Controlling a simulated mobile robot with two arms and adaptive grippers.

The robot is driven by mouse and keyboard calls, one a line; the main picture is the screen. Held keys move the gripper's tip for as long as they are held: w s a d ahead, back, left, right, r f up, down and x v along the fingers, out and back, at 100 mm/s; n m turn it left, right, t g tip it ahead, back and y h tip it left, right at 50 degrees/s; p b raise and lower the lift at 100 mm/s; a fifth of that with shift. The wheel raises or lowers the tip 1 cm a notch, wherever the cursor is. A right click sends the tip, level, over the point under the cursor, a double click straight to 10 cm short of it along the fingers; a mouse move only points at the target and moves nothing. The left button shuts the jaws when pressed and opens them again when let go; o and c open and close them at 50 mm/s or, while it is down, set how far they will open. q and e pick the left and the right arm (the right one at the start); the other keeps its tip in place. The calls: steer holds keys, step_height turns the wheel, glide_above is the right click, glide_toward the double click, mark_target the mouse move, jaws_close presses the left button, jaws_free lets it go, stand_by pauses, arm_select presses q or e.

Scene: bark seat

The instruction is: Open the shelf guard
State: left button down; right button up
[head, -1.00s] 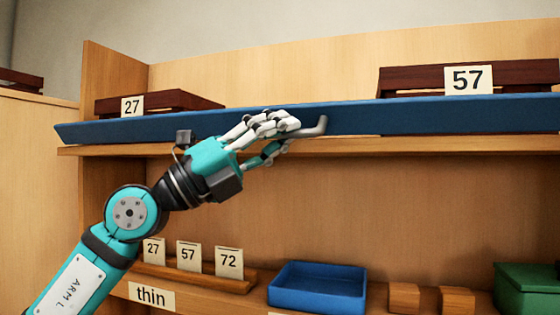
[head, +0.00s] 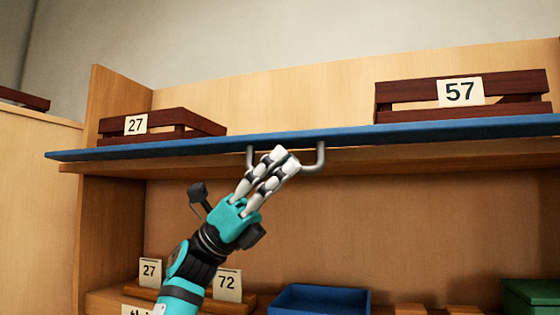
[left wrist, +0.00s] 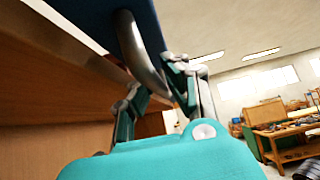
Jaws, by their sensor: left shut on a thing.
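The shelf guard (head: 400,133) is a long blue board along the front edge of the upper shelf. It is tipped forward, so I see it as a thin, nearly flat strip. A grey U-shaped handle (head: 320,157) hangs from it. My left gripper (head: 280,160) is shut on the handle, its fingers covering the handle's middle. In the left wrist view the curved handle (left wrist: 140,52) runs between the fingers, with the blue guard (left wrist: 88,18) above. My right gripper is not in view.
Wooden crates marked 27 (head: 180,122) and 57 (head: 460,92) stand on the upper shelf behind the guard. Below are number cards (head: 227,285), a blue tray (head: 320,298) and a green box (head: 532,296). The space under the upper shelf is open.

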arm_select(q)
steer(key=shift+w+f+m+g+y, duration=0.1)
steer(key=shift+m+g+y, duration=0.2)
steer(key=shift+m+g, duration=0.55)
steer(key=c, duration=1.3)
jaws_free()
steer(key=shift+c, duration=0.2)
steer(key=v, duration=1.2)
